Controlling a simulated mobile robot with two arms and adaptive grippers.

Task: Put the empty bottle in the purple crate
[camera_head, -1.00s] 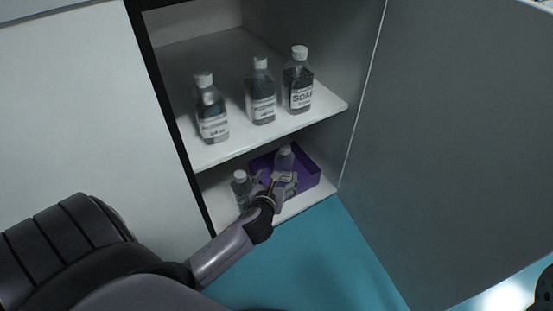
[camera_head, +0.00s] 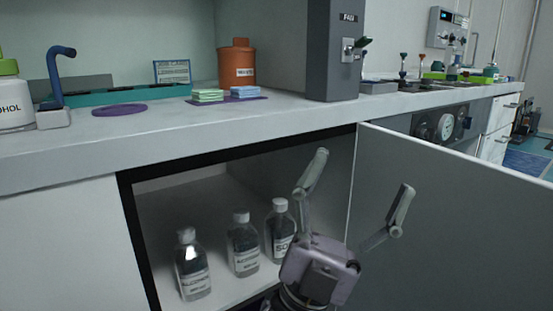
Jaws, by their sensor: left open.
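My left gripper (camera_head: 361,175) is raised in front of the open cabinet, fingers pointing up and spread wide. Nothing is between its fingers. On the cabinet's upper shelf (camera_head: 225,292) stand three white-capped clear bottles: a left labelled bottle (camera_head: 193,268), a middle labelled bottle (camera_head: 243,247) and a right bottle (camera_head: 278,232) labelled "SO…", partly covered by my gripper. The purple crate and the lower shelf are out of view now, so their contents cannot be seen. My right gripper is not in view.
The cabinet door (camera_head: 450,230) stands open at the right. The worktop (camera_head: 150,135) above holds a blue tap-like fitting (camera_head: 57,75), a purple disc (camera_head: 119,110), an orange waste container (camera_head: 237,65), small coloured stacks (camera_head: 208,96) and a grey column (camera_head: 333,50).

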